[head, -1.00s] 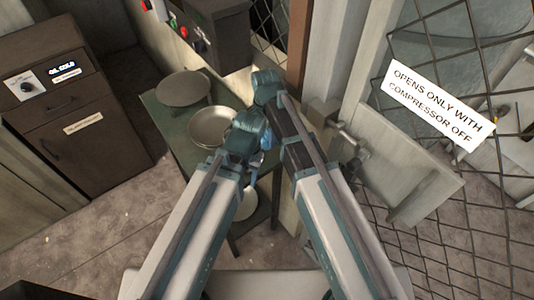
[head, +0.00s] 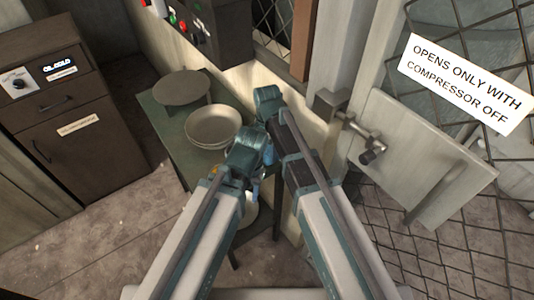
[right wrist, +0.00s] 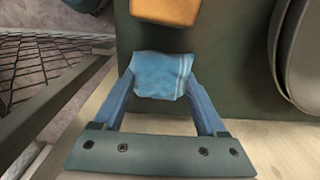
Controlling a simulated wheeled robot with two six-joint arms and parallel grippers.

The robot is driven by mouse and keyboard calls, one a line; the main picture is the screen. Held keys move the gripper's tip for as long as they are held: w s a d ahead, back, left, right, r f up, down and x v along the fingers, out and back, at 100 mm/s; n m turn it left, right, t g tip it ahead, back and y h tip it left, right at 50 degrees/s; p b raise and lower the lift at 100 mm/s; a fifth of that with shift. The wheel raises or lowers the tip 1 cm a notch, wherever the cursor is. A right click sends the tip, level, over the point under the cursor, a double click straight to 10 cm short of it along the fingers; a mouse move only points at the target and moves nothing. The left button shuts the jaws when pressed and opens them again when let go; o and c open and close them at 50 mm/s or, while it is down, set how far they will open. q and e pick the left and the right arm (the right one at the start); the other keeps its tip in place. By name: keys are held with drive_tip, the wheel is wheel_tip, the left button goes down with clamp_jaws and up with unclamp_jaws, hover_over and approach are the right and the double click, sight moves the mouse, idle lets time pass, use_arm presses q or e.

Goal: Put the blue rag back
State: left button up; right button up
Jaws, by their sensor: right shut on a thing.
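The blue rag (right wrist: 160,74), a small light-blue cloth with pale stripes near one edge, is pinched between the two blue fingers of my right gripper (right wrist: 163,88) in the right wrist view. The rag appears over or against the dark green table top (right wrist: 235,85); I cannot tell whether it touches it. In the head view a bit of blue (head: 268,153) shows between my two wrists, but rag and fingers cannot be told apart there. My left arm reaches in beside the right one; its fingers are mostly hidden below its wrist.
Stacked pale bowls (head: 213,127) and a round grey stool-like disc (head: 181,87) stand on or by the green table. An orange block (right wrist: 167,10) lies just beyond the rag. At right are a latched metal panel (head: 425,155) and wire mesh with a sign (head: 466,84). A brown cabinet (head: 60,110) stands left.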

sight(267, 150)
drive_tip(key=o, duration=1.1)
drive_tip(key=shift+f, duration=0.1)
drive_tip(key=shift+o, duration=0.2)
wheel_tip(267, 150, up, 12)
drive_tip(key=p, duration=1.2)
drive_tip(key=shift+r, duration=0.2)
